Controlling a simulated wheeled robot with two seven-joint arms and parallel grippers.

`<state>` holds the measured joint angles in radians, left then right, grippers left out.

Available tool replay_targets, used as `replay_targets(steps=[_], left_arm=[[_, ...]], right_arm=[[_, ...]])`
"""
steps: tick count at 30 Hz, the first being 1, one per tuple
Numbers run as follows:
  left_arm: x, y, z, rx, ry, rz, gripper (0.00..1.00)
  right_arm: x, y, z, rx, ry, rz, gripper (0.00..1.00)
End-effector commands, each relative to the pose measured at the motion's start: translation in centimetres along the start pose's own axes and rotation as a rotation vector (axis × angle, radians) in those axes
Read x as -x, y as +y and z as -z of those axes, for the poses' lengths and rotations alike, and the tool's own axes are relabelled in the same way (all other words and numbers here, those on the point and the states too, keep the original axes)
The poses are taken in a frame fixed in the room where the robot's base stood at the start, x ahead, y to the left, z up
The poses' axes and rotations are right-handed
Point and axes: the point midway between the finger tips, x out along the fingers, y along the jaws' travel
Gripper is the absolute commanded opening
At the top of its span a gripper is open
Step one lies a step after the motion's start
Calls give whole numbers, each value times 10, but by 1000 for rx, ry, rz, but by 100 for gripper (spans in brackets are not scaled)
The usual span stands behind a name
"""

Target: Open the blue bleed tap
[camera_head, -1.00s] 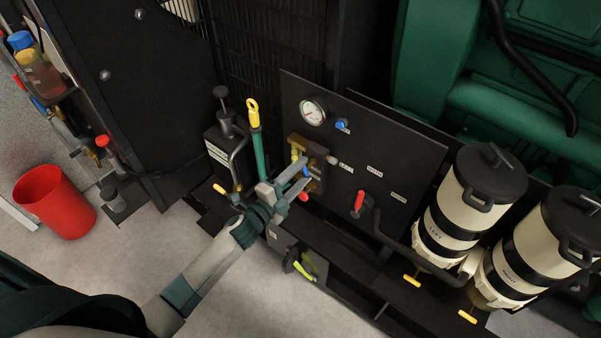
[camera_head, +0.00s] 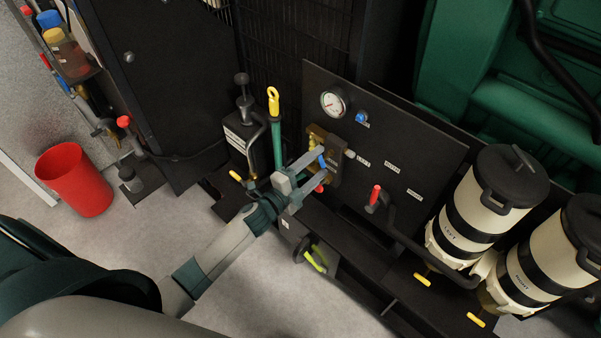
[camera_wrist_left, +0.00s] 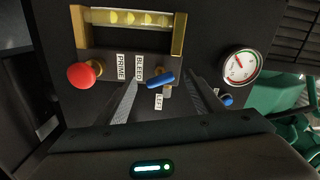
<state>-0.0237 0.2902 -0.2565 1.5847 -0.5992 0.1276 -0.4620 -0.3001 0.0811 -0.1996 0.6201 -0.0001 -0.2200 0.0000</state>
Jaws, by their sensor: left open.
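The blue bleed tap (camera_wrist_left: 160,78) is a small blue lever beside the BLEED label in the left wrist view. It juts from the dark panel below the brass-ended sight glass (camera_wrist_left: 130,18). In the head view the tap (camera_head: 322,161) is partly hidden by my fingers. My left gripper (camera_head: 316,168) is open at the brass block on the panel. In the left wrist view its two fingers (camera_wrist_left: 163,88) stand on either side of the tap, with a gap visible on both sides. Whether the fingertips reach past the lever is unclear. My right gripper is not in view.
A red knob (camera_wrist_left: 84,74) sits by the PRIME label. A second blue knob (camera_head: 361,117) is beside the gauge (camera_head: 334,103). A red-handled lever (camera_head: 375,196) and the left filter canister (camera_head: 470,215) are to the right. A yellow-topped green handle (camera_head: 275,125) stands close left of my gripper.

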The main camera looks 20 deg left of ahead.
Motion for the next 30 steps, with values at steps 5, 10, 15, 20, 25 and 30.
replay_targets(steps=[5, 10, 15, 20, 25, 30], left_arm=[[12, 2, -1, 0, -1, -1, 61], [35, 4, -1, -1, 1, -2, 61], [66, 4, -1, 0, -1, -3, 61], [96, 5, -1, 0, -1, -3, 61], [127, 4, -1, 0, -1, -3, 61], [152, 4, -1, 1, -1, -3, 61]], right_arm=[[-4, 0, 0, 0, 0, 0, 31], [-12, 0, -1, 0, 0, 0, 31], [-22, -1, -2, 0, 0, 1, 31], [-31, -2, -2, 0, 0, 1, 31], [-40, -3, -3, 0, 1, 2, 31], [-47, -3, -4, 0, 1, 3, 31]])
